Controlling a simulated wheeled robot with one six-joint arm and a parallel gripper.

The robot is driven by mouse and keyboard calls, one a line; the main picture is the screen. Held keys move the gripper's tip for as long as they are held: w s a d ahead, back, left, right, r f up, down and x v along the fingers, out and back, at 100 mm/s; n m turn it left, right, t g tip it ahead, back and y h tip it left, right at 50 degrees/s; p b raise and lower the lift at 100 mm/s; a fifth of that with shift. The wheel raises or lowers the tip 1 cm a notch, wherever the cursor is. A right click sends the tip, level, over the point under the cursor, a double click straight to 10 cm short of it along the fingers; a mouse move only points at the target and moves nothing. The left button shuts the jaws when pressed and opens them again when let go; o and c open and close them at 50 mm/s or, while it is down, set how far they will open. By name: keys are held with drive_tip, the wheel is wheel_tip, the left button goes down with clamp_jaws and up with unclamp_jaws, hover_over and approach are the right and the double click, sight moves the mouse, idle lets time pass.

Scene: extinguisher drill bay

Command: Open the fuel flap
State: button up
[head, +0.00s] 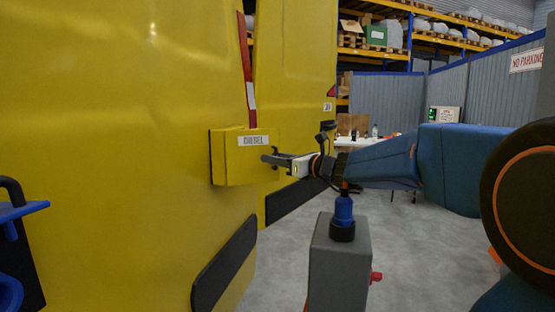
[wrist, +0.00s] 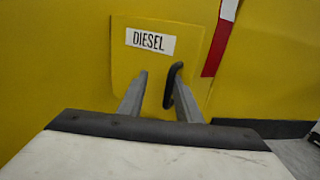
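The fuel flap (head: 235,170) is a yellow panel on the side of a yellow vehicle, with a white DIESEL label (head: 254,140). It looks shut. The flap also fills the upper middle of the wrist view (wrist: 125,68), its label above my fingers. My gripper (head: 268,157) is at the flap's right part, below the label. In the wrist view my gripper (wrist: 160,78) has its two grey fingers apart. A dark curved piece, seemingly a handle (wrist: 170,88), shows beside the right fingertip, inside the gap. I cannot tell whether it touches the finger.
A red and white strip (head: 247,75) runs above the flap. Black trim pieces (head: 225,265) sit lower on the vehicle. A grey post with a blue top (head: 340,260) stands below my arm. Shelving and a white table (head: 365,145) are farther back. Grey floor lies open at the right.

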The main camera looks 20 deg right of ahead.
drive_tip(key=shift+d, duration=0.3)
idle(0.5)
drive_tip(key=v, duration=1.7)
drive_tip(key=shift+s, duration=0.2)
